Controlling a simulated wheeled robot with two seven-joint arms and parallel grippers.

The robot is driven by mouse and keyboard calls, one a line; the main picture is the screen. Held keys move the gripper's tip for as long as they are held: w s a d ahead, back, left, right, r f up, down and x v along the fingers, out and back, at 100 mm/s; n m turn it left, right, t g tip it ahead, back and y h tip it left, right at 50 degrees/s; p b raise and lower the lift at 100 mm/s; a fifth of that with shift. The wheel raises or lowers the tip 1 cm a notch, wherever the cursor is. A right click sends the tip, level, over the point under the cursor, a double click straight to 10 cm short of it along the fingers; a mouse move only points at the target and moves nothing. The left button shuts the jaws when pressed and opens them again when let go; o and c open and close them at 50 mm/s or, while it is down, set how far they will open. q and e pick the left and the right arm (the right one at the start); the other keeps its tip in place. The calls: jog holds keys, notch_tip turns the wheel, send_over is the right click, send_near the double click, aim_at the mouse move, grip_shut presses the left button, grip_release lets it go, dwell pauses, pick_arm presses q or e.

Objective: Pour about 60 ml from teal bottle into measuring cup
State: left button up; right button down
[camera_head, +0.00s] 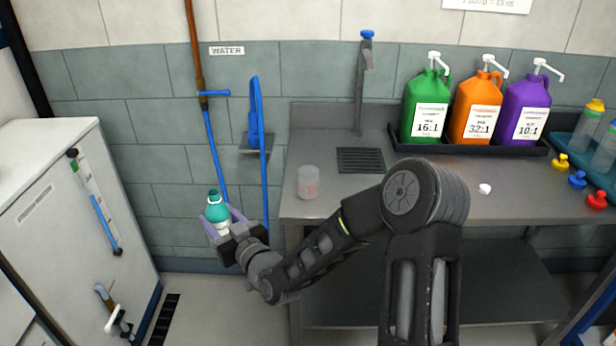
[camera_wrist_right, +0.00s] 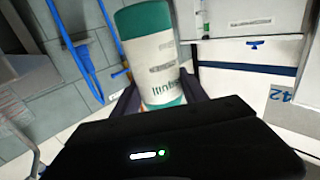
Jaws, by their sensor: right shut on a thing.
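The teal bottle (camera_head: 217,209) has a teal top and a white label, and it is held near upright left of the steel counter. My right gripper (camera_head: 221,226) is shut on it, with its fingers around the lower body. In the right wrist view the bottle (camera_wrist_right: 153,58) stands between the fingers, with a white label and teal bands. The measuring cup (camera_head: 308,183) is clear with faint reddish marks and stands on the counter's front left part, to the right of the bottle and apart from it. My left gripper is not in view.
Green (camera_head: 427,108), orange (camera_head: 474,108) and purple (camera_head: 524,110) pump jugs stand in a black tray at the back. A small white cap (camera_head: 485,188) lies on the counter (camera_head: 365,208). A blue hose (camera_head: 264,150) hangs left of the counter. A white cabinet (camera_head: 62,230) stands at left.

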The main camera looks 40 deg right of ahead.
jog(key=w+d+r+b, duration=0.1)
jog(key=d+r+b, duration=0.1)
jog(key=d, duration=0.7)
jog(key=w+d+r+y+b, duration=0.1)
jog(key=d+r+b, duration=0.2)
jog(key=d, duration=0.6)
jog(key=b, duration=0.2)
jog(key=shift+w+d+n+b, duration=0.2)
jog(key=shift+n+b, duration=0.1)
jog(key=shift+n, duration=0.1)
jog(key=shift+m, duration=0.4)
